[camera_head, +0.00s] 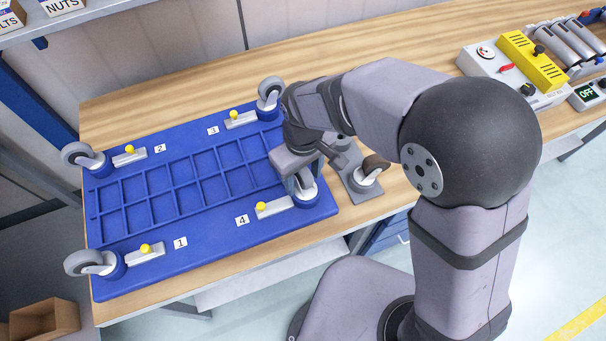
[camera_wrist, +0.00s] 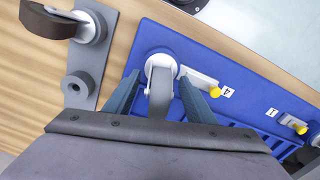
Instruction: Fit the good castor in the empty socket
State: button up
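The blue base (camera_head: 130,277) lies on the bench with a castor at each numbered corner. The castor at corner 4 (camera_head: 306,187) is upright in its round socket. Its grey wheel shows in the wrist view (camera_wrist: 160,88). My gripper (camera_wrist: 159,100) is open around that wheel, with a gap on both sides. Grey-wheeled castors also stand at corner 1 (camera_head: 92,262), corner 2 (camera_head: 84,156) and corner 3 (camera_head: 269,93). A brown-wheeled castor (camera_head: 371,172) stands on a grey plate (camera_head: 362,194) beside the base. An empty ring (camera_wrist: 78,88) is on that plate. I see no empty corner socket.
Yellow-knobbed latches, including one at corner 4 (camera_head: 262,207), sit beside the castors. A control box with a yellow panel (camera_head: 531,60) stands at the far right of the bench. Bare wood (camera_head: 330,62) lies behind the base. Labelled bins (camera_head: 62,6) are at top left.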

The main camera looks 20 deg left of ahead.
jog(key=shift+r+b, duration=0.9)
jog(key=shift+r, duration=2.8)
